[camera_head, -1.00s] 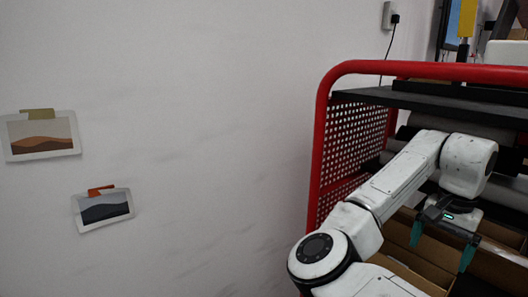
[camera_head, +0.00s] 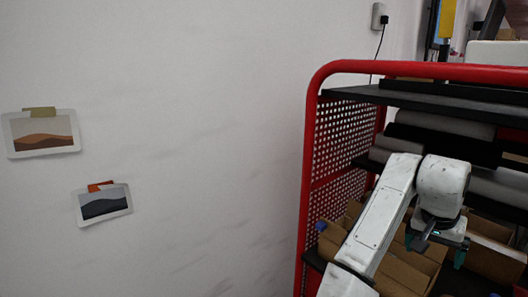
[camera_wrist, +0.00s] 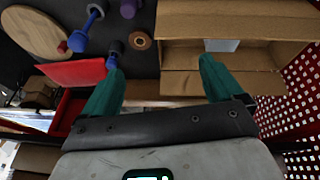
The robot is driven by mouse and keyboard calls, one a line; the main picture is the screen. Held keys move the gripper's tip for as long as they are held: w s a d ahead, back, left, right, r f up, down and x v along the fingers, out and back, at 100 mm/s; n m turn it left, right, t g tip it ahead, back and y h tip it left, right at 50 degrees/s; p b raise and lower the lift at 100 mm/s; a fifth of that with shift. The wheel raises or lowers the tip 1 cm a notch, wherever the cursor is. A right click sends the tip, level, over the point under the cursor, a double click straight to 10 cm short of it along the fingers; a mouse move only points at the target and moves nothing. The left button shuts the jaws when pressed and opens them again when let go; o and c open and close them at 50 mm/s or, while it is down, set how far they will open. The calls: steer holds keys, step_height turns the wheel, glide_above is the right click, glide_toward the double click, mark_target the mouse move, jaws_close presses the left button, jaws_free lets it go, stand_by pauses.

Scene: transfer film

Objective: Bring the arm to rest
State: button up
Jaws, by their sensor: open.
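My gripper (camera_head: 434,250) is at the lower right in the head view, at the end of my white arm, in front of the red-framed rack. In the wrist view my gripper (camera_wrist: 158,85) shows two green fingers spread wide apart, with nothing between them. An open cardboard box (camera_wrist: 187,55) lies beyond the fingers there, its flaps unfolded. In the head view cardboard boxes (camera_head: 405,270) stand on the rack's lower shelf, partly hidden by my arm.
The red rack frame (camera_head: 308,170) has a perforated side panel and a black upper shelf (camera_head: 440,100). Grey rolls (camera_head: 440,125) lie below that shelf. Dumbbell-like blue pieces (camera_wrist: 88,28) and a wooden disc (camera_wrist: 36,32) lie on a dark surface. The left wall is bare but for two pictures (camera_head: 41,133).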

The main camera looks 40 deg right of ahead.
steer(key=w+a+f+n+t+h, duration=0.2)
steer(key=w+a+f+n+t, duration=0.4)
steer(key=a+f+n, duration=0.6)
steer(key=s+a+f+n+y, duration=0.2)
steer(key=a+f+y, duration=0.15)
steer(key=a, duration=0.65)
steer(key=s+a+f+n+y, duration=0.25)
steer(key=a+f, duration=0.25)
steer(key=a, duration=0.5)
steer(key=s+f+g+b, duration=0.2)
steer(key=s+f+b, duration=0.3)
steer(key=f, duration=0.3)
steer(key=s+f+m+g+b, duration=0.1)
steer(key=s+f+g+b, duration=0.1)
steer(key=s+f+b, duration=0.3)
step_height(320, 180, down, 3)
steer(key=shift+d+f+g, duration=0.1)
steer(key=shift+d+g, duration=0.1)
steer(key=shift+g, duration=0.1)
steer(key=shift+s, duration=0.1)
